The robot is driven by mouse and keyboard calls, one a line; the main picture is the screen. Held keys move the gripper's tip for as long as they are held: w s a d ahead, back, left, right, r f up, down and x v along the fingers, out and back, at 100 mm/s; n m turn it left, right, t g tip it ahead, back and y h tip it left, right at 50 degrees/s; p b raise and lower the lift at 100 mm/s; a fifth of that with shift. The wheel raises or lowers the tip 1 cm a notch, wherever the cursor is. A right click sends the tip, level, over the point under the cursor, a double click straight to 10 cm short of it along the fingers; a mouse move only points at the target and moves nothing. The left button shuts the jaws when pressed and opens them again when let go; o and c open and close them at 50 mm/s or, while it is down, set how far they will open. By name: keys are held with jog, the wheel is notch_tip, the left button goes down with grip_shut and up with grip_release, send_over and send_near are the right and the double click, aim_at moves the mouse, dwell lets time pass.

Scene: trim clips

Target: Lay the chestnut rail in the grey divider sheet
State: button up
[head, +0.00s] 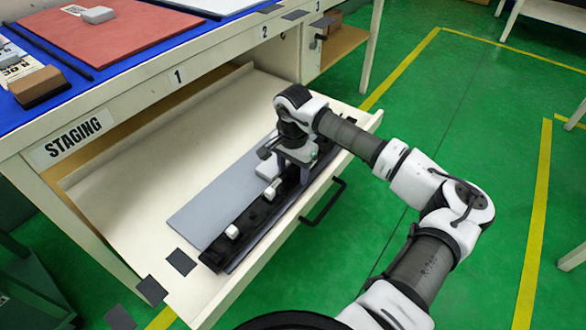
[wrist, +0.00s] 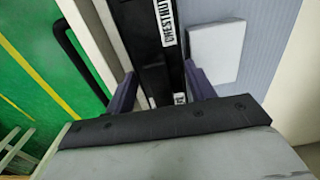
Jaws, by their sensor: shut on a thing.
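The chestnut rail (head: 248,217) is a long black bar with a white "CHESTNUT" label, readable on the rail in the wrist view (wrist: 150,45). It lies lengthwise along the front side of the open drawer, by the grey divider sheet's near edge. The grey divider sheet (head: 212,206) lies flat in the drawer and shows right of the rail in the wrist view (wrist: 255,45). My gripper (head: 292,172) points down over the rail, its purple fingers (wrist: 160,92) on either side of it, shut on it. Whether the rail rests on the sheet or just above is unclear.
The open drawer (head: 150,165) has a bare cream floor behind the sheet. White clips (head: 232,231) sit along the rail, and a white block (wrist: 215,55) lies on the sheet. The drawer handle (head: 322,202) juts out in front. A red board (head: 115,35) lies on the blue tabletop.

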jog(key=shift+s+d+f, duration=0.1)
jog(key=shift+f, duration=0.25)
jog(key=o, duration=1.3)
notch_tip(320, 180, up, 14)
jog(key=p, duration=0.2)
jog(key=shift+r+p, duration=0.25)
jog(key=shift+p, duration=0.1)
